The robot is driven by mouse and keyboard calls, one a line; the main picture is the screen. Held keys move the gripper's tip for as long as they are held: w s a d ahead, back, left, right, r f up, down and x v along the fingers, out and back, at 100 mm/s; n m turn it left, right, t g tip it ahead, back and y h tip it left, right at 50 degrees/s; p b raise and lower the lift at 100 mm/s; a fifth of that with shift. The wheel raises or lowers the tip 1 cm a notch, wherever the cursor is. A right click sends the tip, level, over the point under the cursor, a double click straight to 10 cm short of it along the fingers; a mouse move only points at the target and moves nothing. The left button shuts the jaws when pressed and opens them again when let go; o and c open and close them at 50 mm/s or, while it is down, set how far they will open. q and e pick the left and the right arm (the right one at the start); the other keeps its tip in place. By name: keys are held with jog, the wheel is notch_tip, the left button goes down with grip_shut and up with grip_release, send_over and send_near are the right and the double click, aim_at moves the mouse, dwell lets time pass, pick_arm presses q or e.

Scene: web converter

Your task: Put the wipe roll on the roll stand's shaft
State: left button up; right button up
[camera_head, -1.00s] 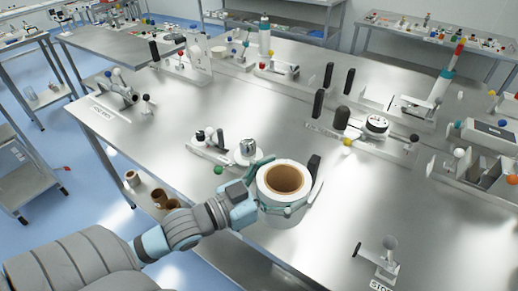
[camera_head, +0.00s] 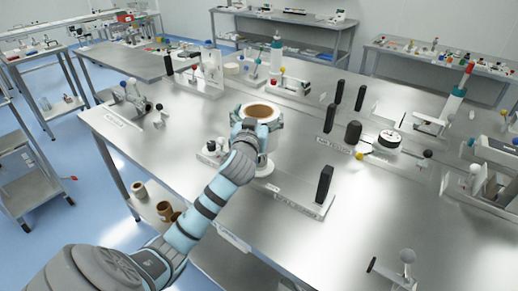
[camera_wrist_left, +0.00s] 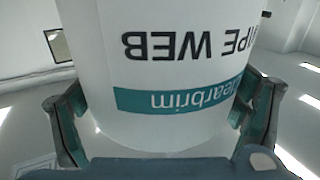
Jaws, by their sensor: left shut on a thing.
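The wipe roll (camera_head: 258,110) is a white cylinder with a brown core, held upright in the head view. My left gripper (camera_head: 257,122) is shut around its sides. In the left wrist view the roll (camera_wrist_left: 170,60) fills the middle, with upside-down "WIPE WEB" print and a teal band, and a finger on each side. Below the roll in the head view is a low metal stand (camera_head: 292,196) with a label on its front edge, a pale round flange (camera_head: 264,169) and a black upright handle (camera_head: 324,184). The shaft is hidden; I cannot tell whether the roll surrounds it.
Black posts (camera_head: 331,117) and a round dial unit (camera_head: 389,139) stand to the right. Brown cores (camera_head: 166,211) lie on the shelf below.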

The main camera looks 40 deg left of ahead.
pick_arm(q)
notch_tip(320, 180, down, 9)
jog(key=shift+w+f+b, duration=0.1)
jog(key=shift+b, duration=0.8)
jog(key=o, duration=1.1)
jog(key=shift+c, duration=0.2)
jog(key=v, duration=1.2)
